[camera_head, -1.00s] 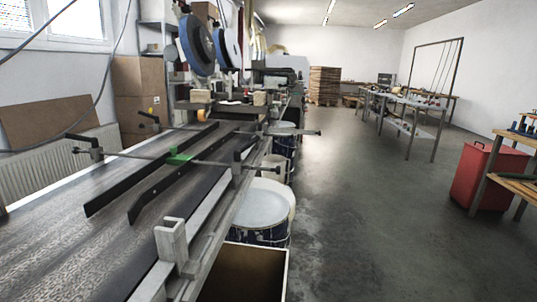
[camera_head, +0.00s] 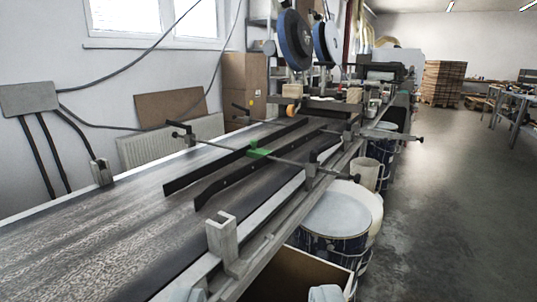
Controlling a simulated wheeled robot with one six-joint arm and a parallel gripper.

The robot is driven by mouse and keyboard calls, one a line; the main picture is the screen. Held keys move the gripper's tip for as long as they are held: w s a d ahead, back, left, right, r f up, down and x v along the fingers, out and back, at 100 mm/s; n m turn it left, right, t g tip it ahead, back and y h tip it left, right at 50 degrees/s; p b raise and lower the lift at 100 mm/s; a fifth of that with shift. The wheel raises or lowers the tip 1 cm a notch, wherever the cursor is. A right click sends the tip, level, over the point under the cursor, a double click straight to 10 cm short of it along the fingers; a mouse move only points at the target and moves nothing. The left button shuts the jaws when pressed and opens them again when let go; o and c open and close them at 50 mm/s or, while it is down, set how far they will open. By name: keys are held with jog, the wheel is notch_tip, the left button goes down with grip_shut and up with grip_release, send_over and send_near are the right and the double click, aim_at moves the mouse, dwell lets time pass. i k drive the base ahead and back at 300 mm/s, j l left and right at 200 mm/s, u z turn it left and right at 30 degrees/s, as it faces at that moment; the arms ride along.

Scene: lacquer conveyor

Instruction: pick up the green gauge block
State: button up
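A small green block (camera_head: 260,149), which looks like the green gauge block, is over the conveyor between the two dark guide rails, where a thin cross rod passes. I cannot tell whether it rests on the rails or is fixed to the rod. Two pale tips at the bottom edge of the view look like the fingers of my gripper (camera_head: 260,294). They stand well apart with no object held between them. My gripper is far from the green block, on the near side. Most of my gripper is cut off by the frame.
The conveyor (camera_head: 110,235) runs away from me, with dark guide rails (camera_head: 240,184) and an upright metal bracket (camera_head: 222,238) on its near edge. A drum (camera_head: 335,215) and an open box (camera_head: 300,275) stand beside it. The floor (camera_head: 440,220) at right is clear.

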aim_at(254, 153)
jog(key=l, duration=0.8)
jog(key=i+l, duration=0.15)
jog(key=l, duration=0.2)
jog(key=i+l, duration=0.1)
jog(key=l, duration=0.25)
jog(key=i+l, duration=0.15)
jog(key=l, duration=0.15)
jog(key=i+l+u, duration=0.1)
jog(key=l, duration=0.25)
jog(key=i+l, duration=0.15)
jog(key=l, duration=0.2)
jog(key=i+l, duration=0.15)
jog(key=i, duration=0.35)
jog(key=i+l, duration=0.15)
jog(key=i, duration=0.3)
jog(key=i+j, duration=0.2)
jog(key=i+u, duration=0.05)
jog(key=i, duration=0.05)
